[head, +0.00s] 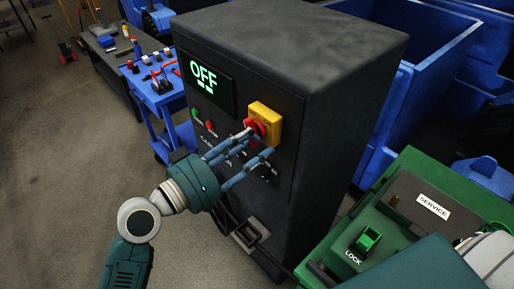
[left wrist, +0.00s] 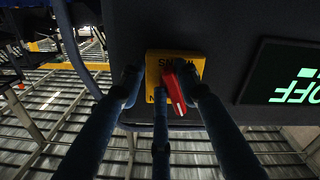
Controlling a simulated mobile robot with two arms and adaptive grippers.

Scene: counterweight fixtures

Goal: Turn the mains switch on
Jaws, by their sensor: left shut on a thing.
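The mains switch is a red handle (head: 254,127) on a yellow plate (head: 268,113) on the front of a dark cabinet (head: 330,120). The screen (head: 205,80) beside it reads "OFF" in green. My left gripper (head: 259,141) is at the switch, shut on the red handle, its blue fingers partly covering it. In the left wrist view the red handle (left wrist: 174,91) lies tilted between the fingers, and the yellow plate (left wrist: 157,62) shows upside-down lettering. My right gripper is not in view.
Small green (head: 195,115) and red (head: 210,126) buttons sit left of the switch. A green bench (head: 405,183) with a lock switch (head: 366,240) and a service label stands at the right. Blue bins (head: 425,60) are behind. A blue cart with tools (head: 160,75) stands left; open floor lies at front left.

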